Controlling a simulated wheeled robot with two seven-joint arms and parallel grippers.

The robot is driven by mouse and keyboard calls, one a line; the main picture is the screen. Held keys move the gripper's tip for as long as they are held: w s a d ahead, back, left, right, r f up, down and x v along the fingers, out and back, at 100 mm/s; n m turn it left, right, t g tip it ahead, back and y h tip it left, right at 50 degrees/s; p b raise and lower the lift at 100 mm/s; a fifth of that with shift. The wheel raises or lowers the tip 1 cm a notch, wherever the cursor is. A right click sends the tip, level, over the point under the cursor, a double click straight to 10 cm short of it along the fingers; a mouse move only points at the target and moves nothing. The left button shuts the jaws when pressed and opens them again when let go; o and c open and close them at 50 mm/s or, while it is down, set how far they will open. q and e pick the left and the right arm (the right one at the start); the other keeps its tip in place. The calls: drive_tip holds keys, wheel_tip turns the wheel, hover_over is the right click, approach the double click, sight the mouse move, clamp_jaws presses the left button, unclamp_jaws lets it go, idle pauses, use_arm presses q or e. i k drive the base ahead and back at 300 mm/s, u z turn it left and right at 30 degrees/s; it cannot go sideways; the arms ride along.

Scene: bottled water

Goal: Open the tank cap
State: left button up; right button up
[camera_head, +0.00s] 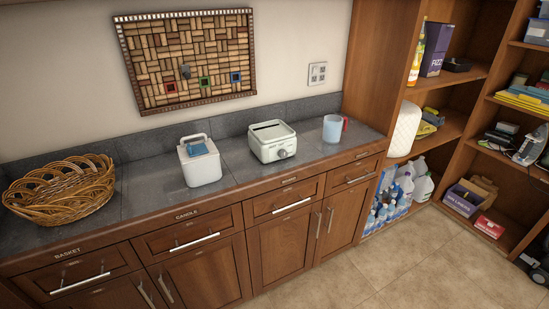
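A white tank (204,174) with an upright handle stands on the dark counter, left of the middle of the head view. A blue cap (197,149) sits on top of the tank, near the handle. I cannot tell how firmly the cap is seated. Neither of my grippers is in view.
A white toaster-like appliance (272,146) stands to the right of the tank, with a clear measuring cup (332,130) beyond it. A wicker basket (62,191) is at the left. The dark counter (149,187) is bare between basket and tank. Wooden shelves (455,130) stand at the right.

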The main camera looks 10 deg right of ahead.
sight(200, 149)
drive_tip(key=z, duration=0.3)
drive_tip(key=k, duration=0.45)
drive_tip(key=z, duration=1.05)
drive_tip(key=i, duration=1.45)
drive_tip(key=u, duration=0.6)
